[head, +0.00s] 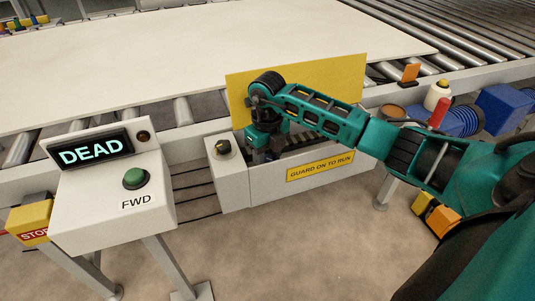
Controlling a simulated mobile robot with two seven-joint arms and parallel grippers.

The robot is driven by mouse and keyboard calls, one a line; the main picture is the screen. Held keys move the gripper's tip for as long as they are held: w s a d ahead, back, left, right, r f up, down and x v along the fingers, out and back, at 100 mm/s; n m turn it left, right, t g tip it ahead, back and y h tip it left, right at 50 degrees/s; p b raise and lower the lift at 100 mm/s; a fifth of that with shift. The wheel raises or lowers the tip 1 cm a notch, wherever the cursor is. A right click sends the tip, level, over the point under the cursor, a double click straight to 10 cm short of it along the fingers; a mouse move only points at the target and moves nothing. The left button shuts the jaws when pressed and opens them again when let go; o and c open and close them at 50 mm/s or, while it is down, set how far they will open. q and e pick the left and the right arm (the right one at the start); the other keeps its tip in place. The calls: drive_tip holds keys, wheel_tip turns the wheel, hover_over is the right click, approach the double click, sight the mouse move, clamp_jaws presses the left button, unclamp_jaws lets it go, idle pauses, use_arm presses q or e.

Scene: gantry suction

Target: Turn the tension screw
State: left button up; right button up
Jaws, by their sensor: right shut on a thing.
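My right gripper (262,149) reaches down into the open top of a low white housing (234,182), in front of an upright yellow guard panel (340,80). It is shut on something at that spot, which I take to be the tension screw. The screw itself is hidden behind the gripper and the housing wall. My left gripper is not in view.
A white sheet (190,50) lies on rollers behind.

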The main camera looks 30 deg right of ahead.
drive_tip(key=m+p, duration=0.2)
drive_tip(key=m, duration=0.2)
drive_tip(key=shift+r, duration=0.1)
drive_tip(key=shift+a+m+p, duration=0.1)
drive_tip(key=shift+m+p, duration=0.4)
drive_tip(key=shift+m, duration=0.4)
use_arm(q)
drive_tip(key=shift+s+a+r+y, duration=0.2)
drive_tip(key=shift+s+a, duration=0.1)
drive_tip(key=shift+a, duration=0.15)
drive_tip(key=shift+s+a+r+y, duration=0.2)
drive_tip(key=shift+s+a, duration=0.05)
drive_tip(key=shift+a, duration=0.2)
use_arm(e)
drive_tip(key=shift+m, duration=0.4)
drive_tip(key=o, duration=0.8)
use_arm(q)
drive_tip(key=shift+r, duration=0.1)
